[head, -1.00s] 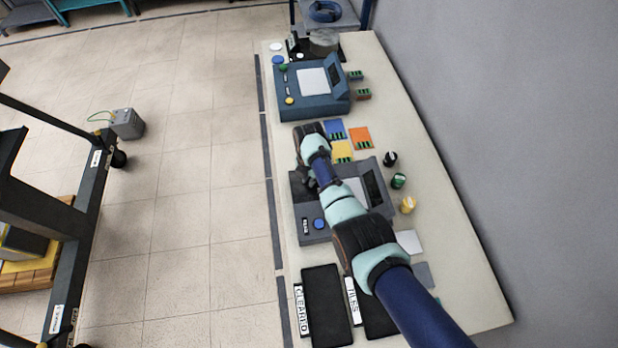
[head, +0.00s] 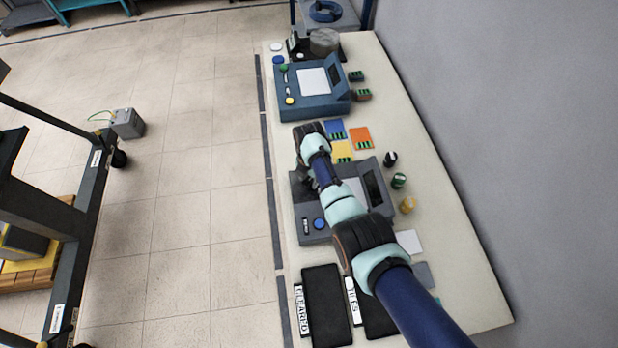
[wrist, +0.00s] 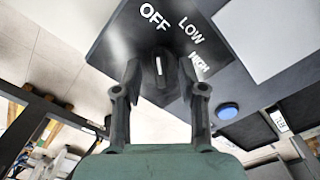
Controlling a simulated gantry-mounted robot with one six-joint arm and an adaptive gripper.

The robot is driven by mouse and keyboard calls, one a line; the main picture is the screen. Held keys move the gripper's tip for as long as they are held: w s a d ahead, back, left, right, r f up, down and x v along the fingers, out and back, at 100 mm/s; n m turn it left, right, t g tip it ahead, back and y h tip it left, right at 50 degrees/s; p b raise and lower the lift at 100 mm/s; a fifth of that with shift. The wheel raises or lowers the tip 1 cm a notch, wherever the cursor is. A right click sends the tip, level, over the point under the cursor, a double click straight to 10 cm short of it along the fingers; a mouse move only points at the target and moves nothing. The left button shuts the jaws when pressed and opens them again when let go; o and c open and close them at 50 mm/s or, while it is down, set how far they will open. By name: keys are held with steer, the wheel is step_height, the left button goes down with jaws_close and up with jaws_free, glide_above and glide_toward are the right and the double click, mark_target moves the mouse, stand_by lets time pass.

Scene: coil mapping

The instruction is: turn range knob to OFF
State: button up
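The range knob (wrist: 160,80) is dark with a white pointer line and sits on a dark panel (wrist: 120,45) in the wrist view. Its line points up toward the white OFF label (wrist: 155,16). LOW (wrist: 190,30) and HIGH (wrist: 199,63) are printed to the right. My gripper (wrist: 160,72) has its two fingers apart, one on each side of the knob. Dark surfaces make any contact hard to judge. In the head view the nearer instrument (head: 312,237) lies under my arm, which hides the knob and fingertips.
A blue button (head: 319,224) is on the same instrument. A second blue instrument (head: 318,107) stands farther back. Coloured cards (head: 360,137) lie between them, and small spools (head: 399,181) stand to the right. Black trays (head: 325,305) lie in front.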

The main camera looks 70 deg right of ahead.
mark_target(309, 181)
step_height(309, 181, up, 12)
stand_by(0.6)
stand_by(0.4)
